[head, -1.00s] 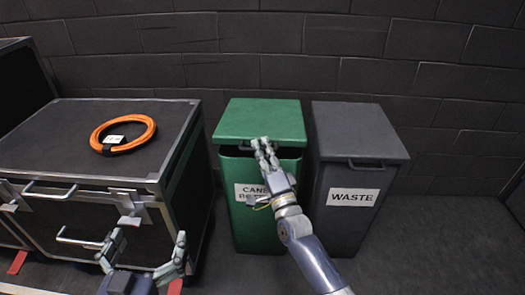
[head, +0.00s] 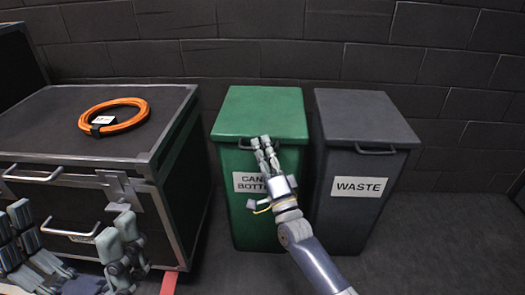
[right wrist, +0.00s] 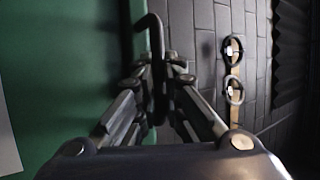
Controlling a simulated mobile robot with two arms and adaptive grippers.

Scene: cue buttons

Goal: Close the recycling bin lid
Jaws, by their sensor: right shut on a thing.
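The green recycling bin (head: 258,215), with a white cans and bottles label (head: 260,183), stands by the back wall. Its green lid (head: 262,108) lies level on the rim, with no gap showing at the front. My right gripper (head: 263,141) is shut on the dark handle (head: 243,145) at the lid's front edge. In the right wrist view the handle (right wrist: 155,45) is a dark curved bar between the fingertips, beside the green bin wall (right wrist: 60,80). My left gripper (head: 73,215) is open and empty at the lower left, in front of the case.
A grey waste bin (head: 358,195) with a shut lid stands close on the right. A black equipment case (head: 75,130) on the left carries an orange cable coil (head: 113,117). The floor right of the waste bin (head: 450,240) is clear.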

